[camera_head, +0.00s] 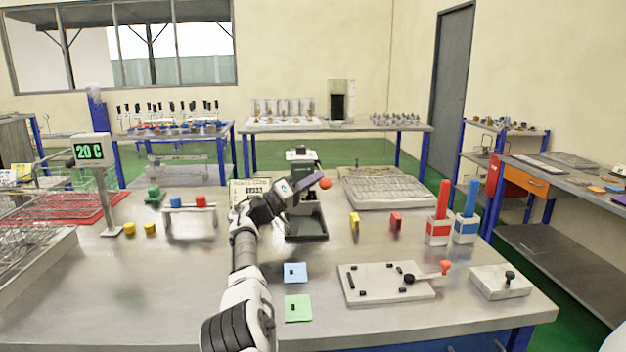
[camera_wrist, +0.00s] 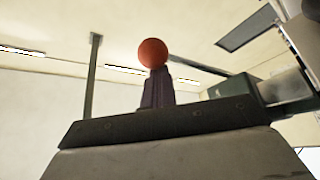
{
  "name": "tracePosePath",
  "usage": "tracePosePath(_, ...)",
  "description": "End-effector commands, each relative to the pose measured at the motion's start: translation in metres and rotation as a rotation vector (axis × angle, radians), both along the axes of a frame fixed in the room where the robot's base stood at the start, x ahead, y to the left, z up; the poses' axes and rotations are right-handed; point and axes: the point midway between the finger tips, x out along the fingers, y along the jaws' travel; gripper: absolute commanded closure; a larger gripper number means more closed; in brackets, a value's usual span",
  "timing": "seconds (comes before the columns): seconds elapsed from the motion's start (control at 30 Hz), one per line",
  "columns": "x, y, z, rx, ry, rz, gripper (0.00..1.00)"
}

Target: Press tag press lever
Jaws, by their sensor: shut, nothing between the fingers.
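The tag press (camera_head: 305,225) stands near the middle of the bench, with a dark green base and a light top. Its lever ends in a red-orange ball (camera_head: 325,183). In the wrist view the ball (camera_wrist: 153,53) shows beyond my fingertips, and a dark lever bar (camera_wrist: 200,69) runs from it right to the green press head (camera_wrist: 230,90). My gripper (camera_head: 317,180) is shut and empty, its dark fingers pointing at the ball. It also shows in the wrist view (camera_wrist: 156,72), just below the ball. I cannot tell whether they touch. My arm hides part of the press.
A sign (camera_head: 250,190) stands behind my arm. A grey tray (camera_head: 385,190) lies behind right. Blue (camera_head: 295,273) and green (camera_head: 298,308) pads lie in front. A board with a red-knobbed lever (camera_head: 385,285) lies front right.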

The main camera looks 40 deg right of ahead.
Motion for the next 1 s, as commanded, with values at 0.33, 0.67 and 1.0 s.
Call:
tracePosePath(0.33, -0.002, -0.002, -0.001, 0.000, -0.003, -0.007, 1.00)
tracePosePath(0.67, -0.003, -0.002, 0.022, -0.001, -0.004, -0.008, 1.00)
tracePosePath(1.0, -0.002, -0.001, 0.075, -0.002, -0.002, -0.007, 1.00)
